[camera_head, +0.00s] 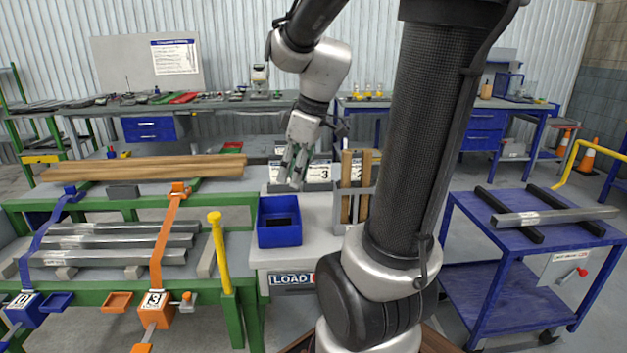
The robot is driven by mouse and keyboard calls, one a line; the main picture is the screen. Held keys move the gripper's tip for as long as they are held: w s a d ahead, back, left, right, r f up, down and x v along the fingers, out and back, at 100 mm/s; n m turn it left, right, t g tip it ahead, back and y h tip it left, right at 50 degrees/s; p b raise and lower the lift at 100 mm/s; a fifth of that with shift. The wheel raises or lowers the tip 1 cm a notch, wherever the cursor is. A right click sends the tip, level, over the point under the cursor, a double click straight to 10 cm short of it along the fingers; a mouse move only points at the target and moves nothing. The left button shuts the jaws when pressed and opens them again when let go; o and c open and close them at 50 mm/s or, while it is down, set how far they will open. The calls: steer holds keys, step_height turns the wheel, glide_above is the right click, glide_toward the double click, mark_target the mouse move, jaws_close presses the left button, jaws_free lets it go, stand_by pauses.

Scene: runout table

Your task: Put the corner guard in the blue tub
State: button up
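A blue tub (279,236) stands on the pale bench in the middle, open at the top, with a dark patch on its inside floor that I cannot make out. I cannot pick out the corner guard for certain. A small orange piece (179,188) sits under the top of the orange strap, and a similar blue piece (70,190) sits on the blue strap; either may be a corner guard. My gripper (291,172) points down above and behind the tub. Its fingers look spread, with nothing visible between them.
A yellow post (216,250) rises left of the tub. A rack with upright wooden pieces (346,190) stands right of it. A blue cart (540,240) is far right.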

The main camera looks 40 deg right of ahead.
steer(key=s+a+r+m+t+h, duration=0.1)
steer(key=s+a+r+m+h, duration=0.1)
steer(key=s+m, duration=0.5)
steer(key=shift+s+r+t, duration=0.3)
steer(key=shift+s+r, duration=0.1)
steer(key=shift+s, duration=1.55)
